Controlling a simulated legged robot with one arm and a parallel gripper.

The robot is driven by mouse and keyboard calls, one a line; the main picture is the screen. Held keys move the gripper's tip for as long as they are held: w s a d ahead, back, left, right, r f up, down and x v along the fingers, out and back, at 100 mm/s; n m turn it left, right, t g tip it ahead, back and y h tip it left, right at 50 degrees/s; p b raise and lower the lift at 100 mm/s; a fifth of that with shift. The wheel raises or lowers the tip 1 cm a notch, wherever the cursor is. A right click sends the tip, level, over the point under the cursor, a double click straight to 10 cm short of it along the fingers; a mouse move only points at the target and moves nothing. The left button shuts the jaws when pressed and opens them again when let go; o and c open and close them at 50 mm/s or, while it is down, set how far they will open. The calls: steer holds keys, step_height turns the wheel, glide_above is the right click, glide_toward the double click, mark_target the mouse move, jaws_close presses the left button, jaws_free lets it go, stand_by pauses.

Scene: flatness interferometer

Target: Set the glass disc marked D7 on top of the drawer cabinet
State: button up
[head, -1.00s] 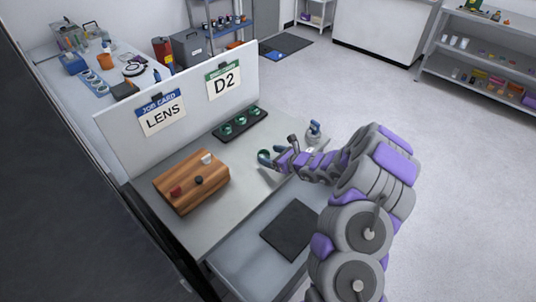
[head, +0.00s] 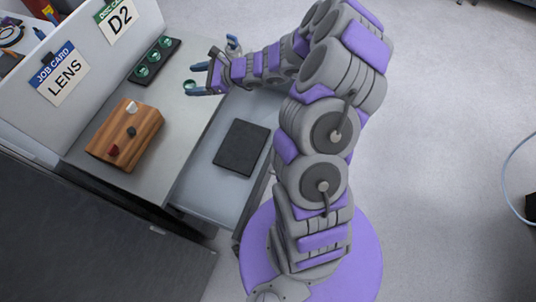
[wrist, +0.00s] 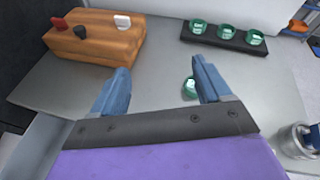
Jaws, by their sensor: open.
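My gripper (head: 194,79) is open above the right part of the worktable, and its two blue fingers also show in the wrist view (wrist: 160,66). A loose green glass disc (head: 189,85) is at the fingers in the head view. In the wrist view this disc (wrist: 189,88) shows between the fingers, close beside the right one and partly hidden by it. It appears to lie on the table; its mark is not readable. Three more green discs sit in a black rack (head: 140,79), marks too small to read. A dark cabinet (head: 90,235) stands front left; I see no drawers on it.
A wooden block (head: 112,140) with red, black and white pieces lies on the worktable (head: 165,125). A white panel (head: 85,40) behind carries cards reading LENS and D2. A dark mat (head: 241,147) lies on a lower shelf. Open floor (head: 440,200) is at right.

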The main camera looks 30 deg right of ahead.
steer(key=s+a+r+n+g, duration=0.55)
steer(key=s+a+n, duration=0.2)
steer(key=s, duration=0.25)
steer(key=s+a+r+n+g, duration=0.4)
steer(key=s+a+r+n, duration=0.35)
steer(key=s, duration=0.25)
steer(key=s+d+f+n+g+h, duration=0.1)
steer(key=s+d+n+h, duration=0.15)
steer(key=s, duration=0.35)
steer(key=s+d+n+g+h, duration=0.1)
steer(key=s+n+h, duration=0.1)
steer(key=s+n, duration=0.3)
steer(key=s+d+n+h, duration=0.1)
steer(key=s+d+h, duration=0.5)
steer(key=s+d, duration=0.5)
steer(key=shift+d+r, duration=0.3)
